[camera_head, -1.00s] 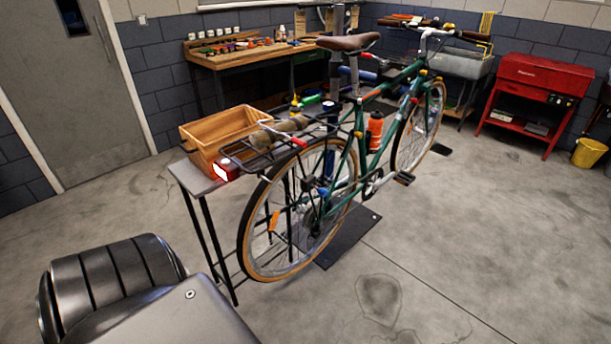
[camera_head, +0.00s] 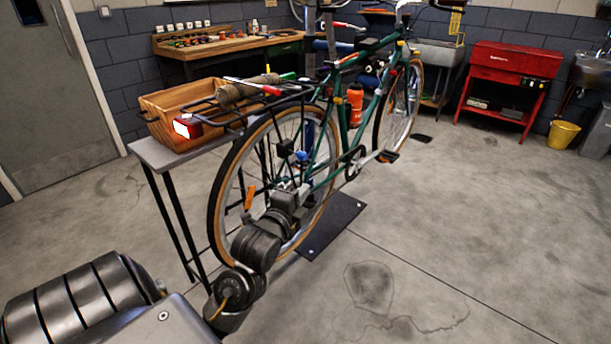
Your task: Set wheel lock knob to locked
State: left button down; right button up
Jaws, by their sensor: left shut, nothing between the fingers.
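The green bicycle (camera_head: 343,92) stands upright with its rear wheel (camera_head: 214,190) toward me. A small blue part (camera_head: 302,156) and a black part (camera_head: 285,147) sit near the rear hub; I cannot tell whether either is the wheel lock knob, or how the knob is set. My left gripper (camera_head: 289,186) is shut and empty, at the rear wheel just below these parts. I cannot tell whether it touches anything. The left arm and gripper hide the lower part of the wheel and some of the hub. My right gripper is not in view.
A narrow bench (camera_head: 152,151) with a wooden crate (camera_head: 155,105) stands left of the wheel. A red tail light (camera_head: 187,127) is at the rear rack. A black stand plate (camera_head: 335,222) lies under the bicycle.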

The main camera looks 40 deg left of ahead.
aim_at(301, 155)
pick_arm(q)
jog(key=w+a+r, duration=0.1)
jog(key=w+a, duration=0.5)
jog(key=w, duration=0.2)
jog(key=shift+w+a+r, duration=0.25)
jog(key=shift+w, duration=0.15)
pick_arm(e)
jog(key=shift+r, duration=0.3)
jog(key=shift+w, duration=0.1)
